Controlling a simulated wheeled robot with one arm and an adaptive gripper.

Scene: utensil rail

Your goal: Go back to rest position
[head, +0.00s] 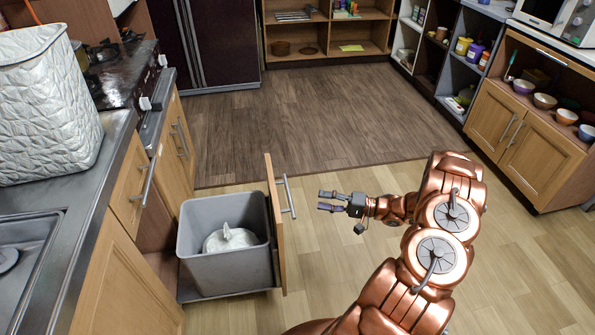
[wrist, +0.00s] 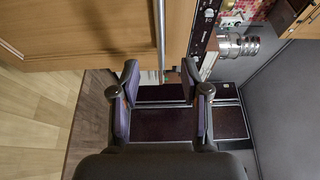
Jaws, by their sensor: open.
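My gripper (head: 328,201) is in the middle of the head view, in front of the open pull-out drawer front (head: 275,224). Its fingers point left toward the drawer's bar handle (head: 288,197), with a gap between them. In the wrist view my gripper (wrist: 164,85) shows two dark fingers spread apart with nothing between them. The wooden drawer front (wrist: 100,30) and its metal handle (wrist: 160,40) lie beyond the fingertips. My copper arm reaches in from the bottom right of the head view.
A grey bin (head: 222,275) with a pale bag or lid inside stands on the pulled-out drawer. The counter and sink (head: 25,235) are at left, with a white quilted basket (head: 48,110). Open shelves (head: 470,50) stand at right. The floor (head: 330,120) behind and beside my arm is clear.

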